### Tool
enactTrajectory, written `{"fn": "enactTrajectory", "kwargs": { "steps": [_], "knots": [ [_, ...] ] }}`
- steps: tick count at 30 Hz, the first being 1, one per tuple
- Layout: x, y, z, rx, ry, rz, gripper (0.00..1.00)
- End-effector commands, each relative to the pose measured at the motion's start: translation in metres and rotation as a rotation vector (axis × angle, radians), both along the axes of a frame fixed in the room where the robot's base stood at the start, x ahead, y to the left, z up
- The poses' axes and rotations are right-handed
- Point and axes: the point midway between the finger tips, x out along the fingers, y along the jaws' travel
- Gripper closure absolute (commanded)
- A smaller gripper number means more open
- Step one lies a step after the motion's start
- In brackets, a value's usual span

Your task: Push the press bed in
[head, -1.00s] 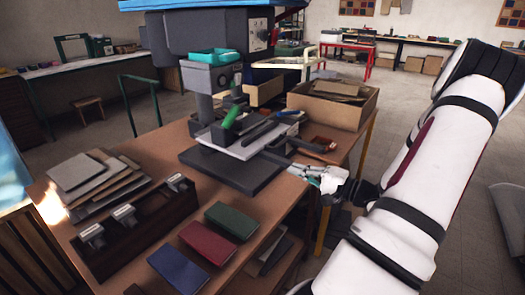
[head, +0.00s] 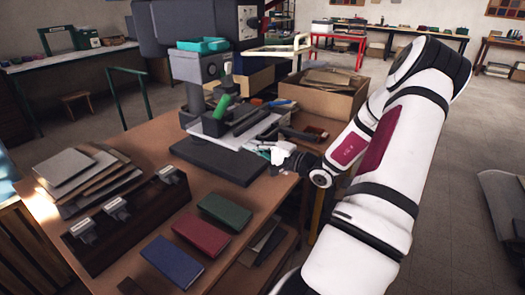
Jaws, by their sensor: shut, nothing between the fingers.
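A green-handled tool and dark bars lie on or just above the bed. My gripper (head: 262,147) is shut and empty, at the right front of the bed, close to its edge. I cannot tell whether the fingers touch the bed. My wrist hides part of the table's right edge.
Blue, red and green books (head: 201,234) lie at the table's front. A dark rack with several stamps (head: 117,215) and a stack of boards (head: 80,175) are at the left. A cardboard box (head: 325,97) stands behind my wrist.

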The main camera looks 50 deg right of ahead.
Motion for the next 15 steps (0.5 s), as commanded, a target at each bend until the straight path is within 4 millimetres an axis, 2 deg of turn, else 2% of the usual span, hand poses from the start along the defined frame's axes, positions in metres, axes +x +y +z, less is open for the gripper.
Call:
{"fn": "enactTrajectory", "kwargs": {
  "steps": [12, 15],
  "knots": [
    [0.004, 0.000, 0.000, 0.000, -0.001, 0.001, 1.00],
    [0.014, 0.001, -0.001, -0.002, 0.000, 0.003, 1.00]
  ]
}}
